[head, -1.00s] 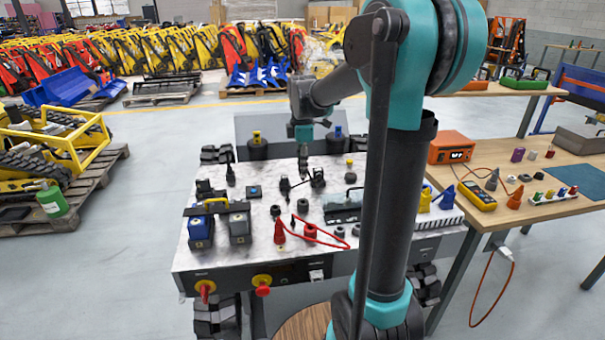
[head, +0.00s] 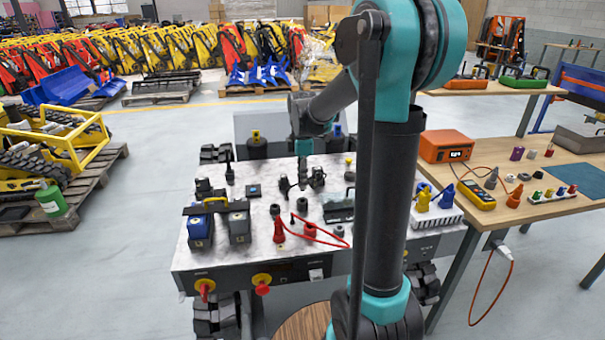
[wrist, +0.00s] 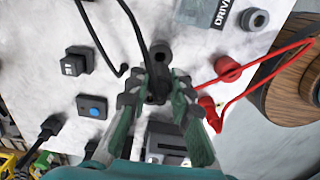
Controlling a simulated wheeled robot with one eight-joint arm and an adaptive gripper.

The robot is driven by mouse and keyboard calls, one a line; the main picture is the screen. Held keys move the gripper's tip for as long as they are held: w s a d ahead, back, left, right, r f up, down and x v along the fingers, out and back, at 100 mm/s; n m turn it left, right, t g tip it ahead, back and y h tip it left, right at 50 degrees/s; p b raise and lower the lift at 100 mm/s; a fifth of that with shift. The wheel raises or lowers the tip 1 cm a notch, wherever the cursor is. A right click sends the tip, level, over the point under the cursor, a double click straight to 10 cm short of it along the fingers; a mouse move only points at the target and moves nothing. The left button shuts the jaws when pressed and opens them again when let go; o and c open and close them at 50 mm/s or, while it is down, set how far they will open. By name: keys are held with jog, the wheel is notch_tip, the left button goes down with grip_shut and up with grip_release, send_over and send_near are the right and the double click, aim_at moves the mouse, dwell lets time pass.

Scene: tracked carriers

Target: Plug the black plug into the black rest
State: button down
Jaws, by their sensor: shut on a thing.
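My gripper (wrist: 157,88) is shut on a dark thing, which I take to be the black plug (wrist: 156,97). The fingers and shadow hide most of it, and a black cable (wrist: 139,32) runs down to it. A short black cylinder with a round hole, likely the black rest (wrist: 160,53), stands just past the fingertips in the wrist view. I cannot tell whether plug and rest touch. In the head view my gripper (head: 303,174) is over the middle of the white marbled bench top, and the likely black rest (head: 302,205) is just below it.
A red plug (head: 279,231) and red socket (head: 310,228) with a red cable lie near the front. A grey case (head: 338,212) stands to the right, blue and grey blocks (head: 239,226) to the left. A blue-button block (wrist: 92,107) is left in the wrist view.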

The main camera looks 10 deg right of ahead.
jog(key=shift+f, duration=0.5)
jog(key=shift+f, duration=2.3)
dwell(0.9)
jog(key=c, duration=1.3)
grip_release()
notch_tip(320, 180, up, 12)
jog(key=shift+r, duration=0.1)
jog(key=shift+s, duration=0.1)
